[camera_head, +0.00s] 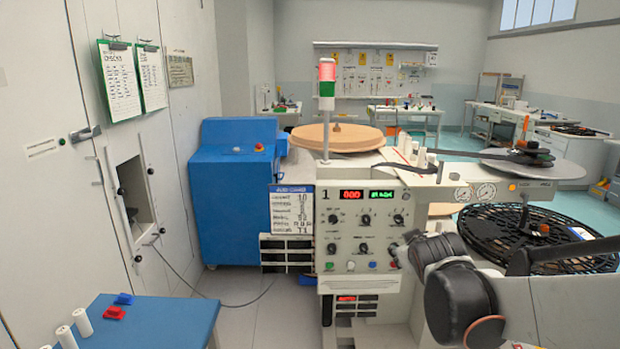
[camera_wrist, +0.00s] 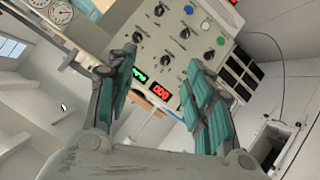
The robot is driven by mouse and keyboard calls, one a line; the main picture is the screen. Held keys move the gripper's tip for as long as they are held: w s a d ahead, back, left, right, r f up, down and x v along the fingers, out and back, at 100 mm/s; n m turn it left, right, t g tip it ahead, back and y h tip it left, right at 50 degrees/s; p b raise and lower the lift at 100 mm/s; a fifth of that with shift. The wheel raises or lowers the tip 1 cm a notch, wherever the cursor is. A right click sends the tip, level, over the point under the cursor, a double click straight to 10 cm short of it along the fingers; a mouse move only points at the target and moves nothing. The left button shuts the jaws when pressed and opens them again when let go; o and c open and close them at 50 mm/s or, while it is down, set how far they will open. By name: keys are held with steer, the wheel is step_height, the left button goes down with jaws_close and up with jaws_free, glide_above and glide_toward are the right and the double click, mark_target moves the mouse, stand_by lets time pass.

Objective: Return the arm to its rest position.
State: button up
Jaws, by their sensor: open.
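My arm (camera_head: 460,290) shows at the lower right in the head view, bent in front of the rewind machine's right side. My gripper (camera_wrist: 165,100) shows in the wrist view with its two green-padded fingers spread apart and nothing between them. Beyond the fingers is the machine's control panel (camera_head: 362,232), with knobs, coloured buttons and red and green displays. The panel appears tilted in the wrist view (camera_wrist: 185,45). The gripper's fingers are not clearly visible in the head view.
A black slotted reel (camera_head: 500,235) lies right of the panel, close to my arm. A signal tower (camera_head: 327,85) shows red on top. A blue table (camera_head: 150,325) with white cylinders and red and blue pieces stands lower left.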

steer(key=s+a+f+m+g+y, duration=0.1)
steer(key=s+f+m+g, duration=0.1)
steer(key=s, duration=1.2)
steer(key=s+a+f+m+g+y, duration=0.1)
steer(key=s+a+m+g, duration=0.1)
steer(key=s, duration=1.2)
steer(key=shift+s+a+f+g, duration=0.25)
steer(key=shift+s+f+g, duration=0.05)
steer(key=shift+f+g, duration=0.1)
